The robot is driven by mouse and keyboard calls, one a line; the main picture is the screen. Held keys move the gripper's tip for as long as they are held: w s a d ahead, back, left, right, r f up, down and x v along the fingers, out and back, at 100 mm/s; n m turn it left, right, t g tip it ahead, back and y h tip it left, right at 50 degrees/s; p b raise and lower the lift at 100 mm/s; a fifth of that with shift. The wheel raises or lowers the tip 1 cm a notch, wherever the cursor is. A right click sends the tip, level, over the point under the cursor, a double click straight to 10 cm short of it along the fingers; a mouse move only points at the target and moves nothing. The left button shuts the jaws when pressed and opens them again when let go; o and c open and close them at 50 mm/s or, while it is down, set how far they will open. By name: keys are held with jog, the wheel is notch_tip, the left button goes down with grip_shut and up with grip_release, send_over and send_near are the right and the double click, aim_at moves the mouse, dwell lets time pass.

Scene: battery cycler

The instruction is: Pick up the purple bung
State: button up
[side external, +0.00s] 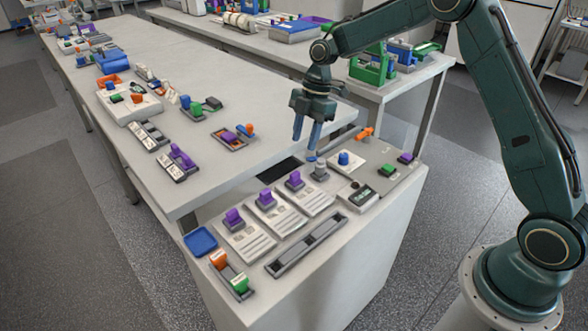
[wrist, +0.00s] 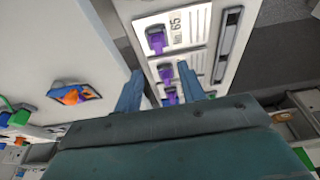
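Several purple pieces are in view, and I cannot tell which one is the bung. Three purple blocks, a left one (side external: 234,217), a middle one (side external: 266,198) and a right one (side external: 295,180), stand on labelled white plates on the near bench. Purple blocks in a row also show in the wrist view (wrist: 156,41). A small purple piece (side external: 406,157) sits at the bench's right end. Another purple piece (side external: 229,137) lies in a small tray on the long table. My gripper (side external: 307,145) is open and appears empty, fingers pointing down above the near bench's back edge.
A grey post (side external: 320,171) stands just below my fingers. A blue knob (side external: 344,159), an orange piece (side external: 364,133) and a green piece (side external: 387,170) are to its right. A grey slotted rail (side external: 307,243) lies in front of the plates.

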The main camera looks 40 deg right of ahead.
send_over(295, 173)
jog(key=d, duration=0.2)
jog(key=shift+s+f, duration=0.15)
jog(key=shift+f, duration=2.1)
jog(key=shift+f, duration=0.1)
jog(key=shift+x, duration=2.55)
jog(key=shift+w+a, duration=0.1)
jog(key=shift+w, duration=0.1)
jog(key=shift+c, duration=0.2)
grip_shut()
